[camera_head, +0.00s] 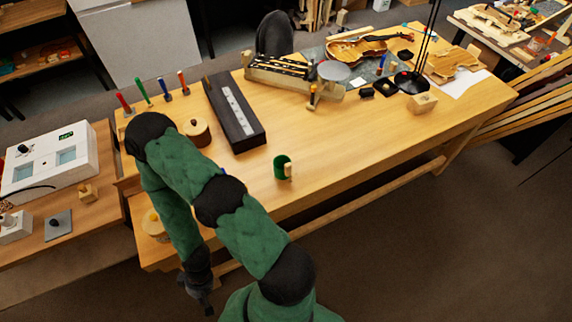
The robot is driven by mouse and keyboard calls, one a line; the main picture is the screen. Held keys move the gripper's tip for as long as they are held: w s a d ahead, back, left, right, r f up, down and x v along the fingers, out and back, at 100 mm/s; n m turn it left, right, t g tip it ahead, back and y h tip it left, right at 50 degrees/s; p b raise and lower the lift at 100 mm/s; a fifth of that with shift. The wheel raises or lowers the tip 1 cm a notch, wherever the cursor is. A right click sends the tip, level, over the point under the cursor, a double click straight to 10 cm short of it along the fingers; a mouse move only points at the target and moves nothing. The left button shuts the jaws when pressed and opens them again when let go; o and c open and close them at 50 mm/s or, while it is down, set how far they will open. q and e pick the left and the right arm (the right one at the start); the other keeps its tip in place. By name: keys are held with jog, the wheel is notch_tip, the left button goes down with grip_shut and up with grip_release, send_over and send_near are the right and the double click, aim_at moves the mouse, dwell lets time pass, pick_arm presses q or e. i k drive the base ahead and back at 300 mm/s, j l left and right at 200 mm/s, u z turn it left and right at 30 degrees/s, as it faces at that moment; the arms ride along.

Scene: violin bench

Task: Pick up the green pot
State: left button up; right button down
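A small green pot (280,167) stands near the front edge of the wooden workbench (340,150), with a pale wooden piece at its right side.
A long black box (233,112) and a round wooden pot (197,131) stand left of the green pot. Several coloured-handled tools line the left end. A violin (356,50) and a black lamp base (410,82) are farther back. The bench top right of the pot is clear.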

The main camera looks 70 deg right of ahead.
aim_at(281, 163)
jog(key=z, duration=2.45)
